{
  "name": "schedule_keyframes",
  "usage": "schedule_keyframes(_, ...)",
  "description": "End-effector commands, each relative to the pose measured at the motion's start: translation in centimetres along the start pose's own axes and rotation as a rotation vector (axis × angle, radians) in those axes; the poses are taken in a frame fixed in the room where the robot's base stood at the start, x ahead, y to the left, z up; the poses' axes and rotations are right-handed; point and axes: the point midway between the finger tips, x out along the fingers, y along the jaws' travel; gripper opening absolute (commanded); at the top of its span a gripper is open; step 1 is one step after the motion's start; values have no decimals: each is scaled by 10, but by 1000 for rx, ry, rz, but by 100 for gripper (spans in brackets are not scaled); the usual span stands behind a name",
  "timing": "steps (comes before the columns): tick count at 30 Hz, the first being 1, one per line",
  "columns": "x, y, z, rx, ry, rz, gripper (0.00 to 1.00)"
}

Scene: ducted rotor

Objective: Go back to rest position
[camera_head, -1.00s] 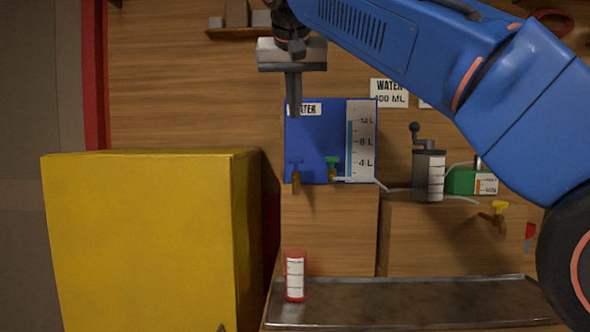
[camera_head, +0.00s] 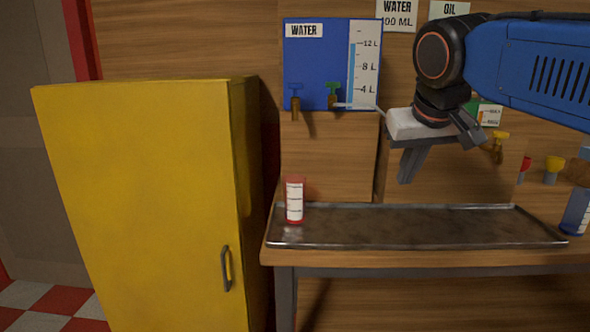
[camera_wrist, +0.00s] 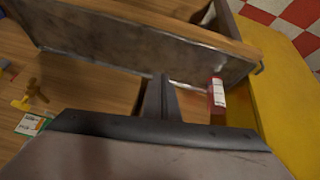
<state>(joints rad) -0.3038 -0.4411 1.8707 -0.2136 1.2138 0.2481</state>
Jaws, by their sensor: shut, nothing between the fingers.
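My gripper (camera_head: 410,165) hangs over the metal tray on the workbench, to the right of the blue water tank, with its fingers pointing down. Its fingers are together and hold nothing. In the wrist view my gripper (camera_wrist: 160,98) also shows closed, with the tray beyond it. A red container (camera_head: 294,200) with a white label stands upright at the tray's left end, apart from my gripper. The red container also shows in the wrist view (camera_wrist: 217,93), to the right of the fingers.
A yellow cabinet (camera_head: 150,200) stands left of the bench. The metal tray (camera_head: 420,228) is otherwise mostly bare. A blue water tank (camera_head: 315,70) with taps sits behind it. A blue container (camera_head: 577,212) is at the far right. Checkered floor (camera_head: 50,300) shows at lower left.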

Motion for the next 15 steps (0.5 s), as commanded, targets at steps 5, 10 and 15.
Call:
schedule_keyframes(5, 48, 25, 93, 19, -50, -13, 0)
schedule_keyframes(10, 94, 36, 182, 46, -86, -31, 0)
schedule_keyframes(15, 131, 37, 252, 72, -111, -45, 0)
